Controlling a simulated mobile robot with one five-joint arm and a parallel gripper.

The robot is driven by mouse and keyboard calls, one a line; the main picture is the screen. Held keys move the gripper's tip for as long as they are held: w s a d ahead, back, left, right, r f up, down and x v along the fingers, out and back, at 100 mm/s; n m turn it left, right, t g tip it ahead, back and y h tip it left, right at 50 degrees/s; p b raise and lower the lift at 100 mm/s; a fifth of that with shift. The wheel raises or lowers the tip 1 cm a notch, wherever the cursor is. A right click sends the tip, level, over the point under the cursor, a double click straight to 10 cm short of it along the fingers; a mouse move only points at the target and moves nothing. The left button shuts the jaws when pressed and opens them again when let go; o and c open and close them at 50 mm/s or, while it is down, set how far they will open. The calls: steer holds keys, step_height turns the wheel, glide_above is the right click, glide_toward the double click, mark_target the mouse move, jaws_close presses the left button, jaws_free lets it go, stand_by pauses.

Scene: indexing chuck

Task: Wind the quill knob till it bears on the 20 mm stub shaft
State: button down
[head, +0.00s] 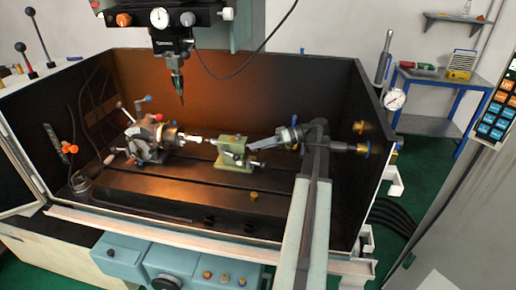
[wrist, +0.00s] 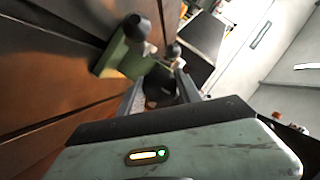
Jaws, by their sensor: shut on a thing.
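The indexing chuck (head: 150,140) stands at the left on the machine bed. The bright stub shaft (head: 194,138) points right from it toward the green tailstock (head: 234,153). The tailstock also shows at upper left in the wrist view (wrist: 113,58), with black lever knobs above it. My gripper (head: 258,145) reaches in from the right at the tailstock's right end. In the wrist view my gripper (wrist: 158,88) is shut on a dark round part, the quill knob (wrist: 158,84), mostly hidden between the fingers. Whether the quill tip touches the shaft is too small to tell.
The spindle head with a pointed tool (head: 178,82) hangs above the bed between chuck and tailstock. Dark enclosure walls (head: 300,85) close the back and right. A small brass piece (head: 254,196) lies on the bed's front. The bed is mostly clear in front.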

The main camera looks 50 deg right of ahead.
steer(key=c, duration=2.2)
jaws_free()
steer(key=shift+d+r, duration=0.1)
steer(key=shift+d, duration=0.05)
steer(key=c, duration=2.2)
jaws_free()
steer(key=c, duration=1.1)
jaws_free()
steer(key=p+v, duration=0.2)
steer(key=v, duration=0.5)
steer(key=shift+s+d, duration=0.25)
